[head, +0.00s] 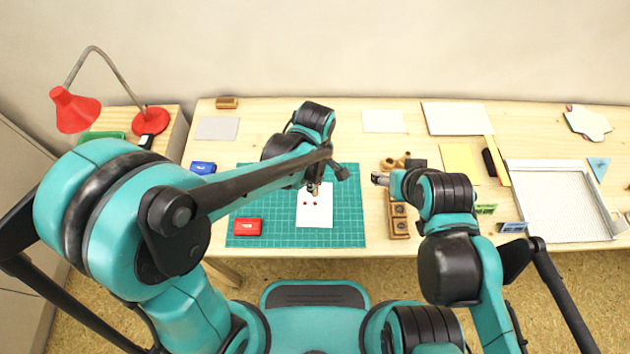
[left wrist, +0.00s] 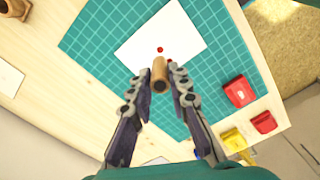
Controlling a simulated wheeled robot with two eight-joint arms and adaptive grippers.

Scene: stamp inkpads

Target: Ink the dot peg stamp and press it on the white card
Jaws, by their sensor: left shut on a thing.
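The dot peg stamp (left wrist: 160,75) is a small wooden cylinder. My left gripper (left wrist: 160,88) is shut on it, with a finger on each side. In the head view the left gripper (head: 313,187) is over the upper part of the white card (head: 317,218), partly hidden by my arm. The white card also shows in the left wrist view (left wrist: 150,38), with red dots on it near the peg. I cannot tell whether the peg touches the card. A red inkpad (head: 248,227) lies on the green mat (head: 345,228). My right gripper (head: 380,179) is right of the mat; its fingers are too small to read.
A blue inkpad (head: 203,168) is at the mat's upper left. In the left wrist view a yellow pad (left wrist: 235,138) is near the red ones. A wooden stamp rack (head: 399,227) stands right of the mat. A white tray (head: 560,233) is at the right.

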